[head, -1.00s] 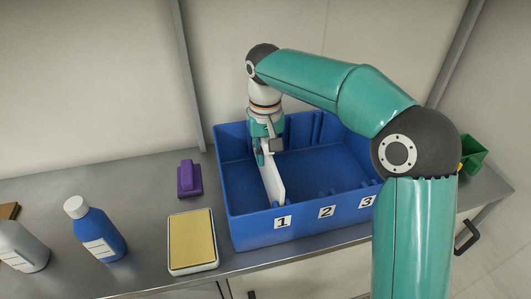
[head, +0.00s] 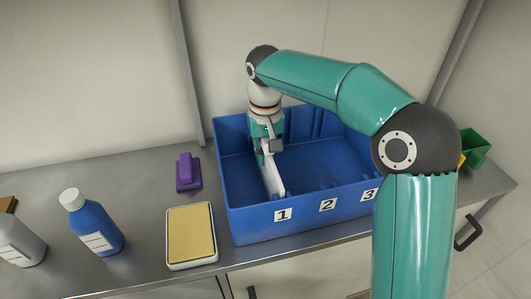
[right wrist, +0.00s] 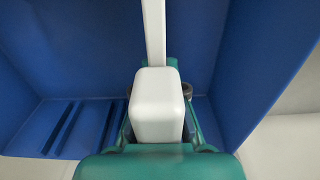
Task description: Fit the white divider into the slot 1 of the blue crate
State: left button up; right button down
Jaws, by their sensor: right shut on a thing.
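The blue crate (head: 300,222) stands on the counter, with labels 1, 2 and 3 on its front wall. My right gripper (head: 266,152) is inside its left part, shut on the white divider (head: 273,181). The divider stands on edge, running from back to front towards label 1, low in the crate. In the right wrist view the divider (right wrist: 155,35) is a thin white strip beyond a thicker white block, between the green fingers of the gripper (right wrist: 158,95). Its lower edge is hidden, so I cannot tell how it sits in slot 1. My left gripper is out of view.
Left of the crate are a purple object (head: 187,173), a white tray with a yellow pad (head: 191,236), a blue bottle (head: 93,225) and a grey bottle (head: 20,242). A green bin (head: 475,148) is at the right. Ribs (right wrist: 75,128) line the crate wall.

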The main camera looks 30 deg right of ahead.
jog(key=shift+f+b, duration=0.75)
jog(key=shift+f, duration=0.45)
jog(key=c, duration=1.2)
grip_release()
notch_tip(320, 180, up, 11)
jog(key=shift+w+r, duration=0.1)
jog(key=shift+r, duration=0.35)
